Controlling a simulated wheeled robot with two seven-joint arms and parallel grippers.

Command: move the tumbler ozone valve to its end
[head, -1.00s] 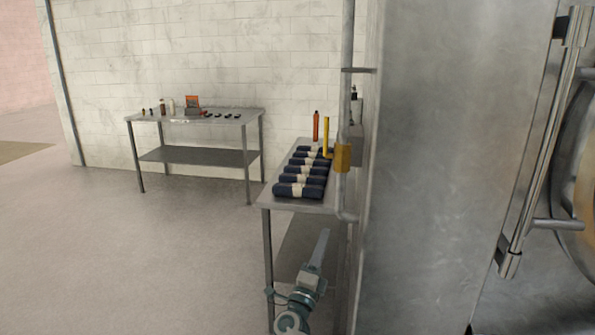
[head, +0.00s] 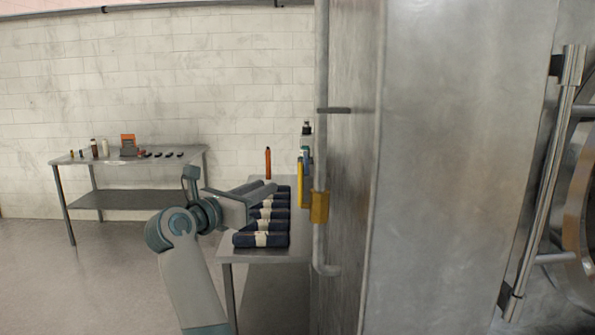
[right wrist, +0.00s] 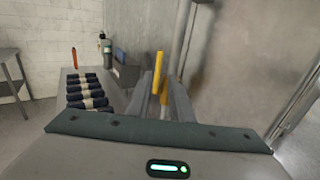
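The ozone valve has a yellow body (head: 320,207) on the vertical pipe at the side of the steel machine. Its yellow lever (head: 301,185) stands upright just left of the body. My right gripper (head: 269,187) is in front of the side table, pointing right toward the lever, with a gap between them in the head view. In the right wrist view its two fingers (right wrist: 163,92) are apart, and the lever (right wrist: 158,68) shows between and beyond their tips. I cannot tell any contact. The lower part of the valve is partly hidden by the fingers there. My left gripper is not in view.
Dark rolled bundles (head: 264,239) lie in a row on the steel side table (head: 228,254) under my right gripper. The machine wall (head: 440,180) fills the right side. A second table (head: 185,158) stands back left.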

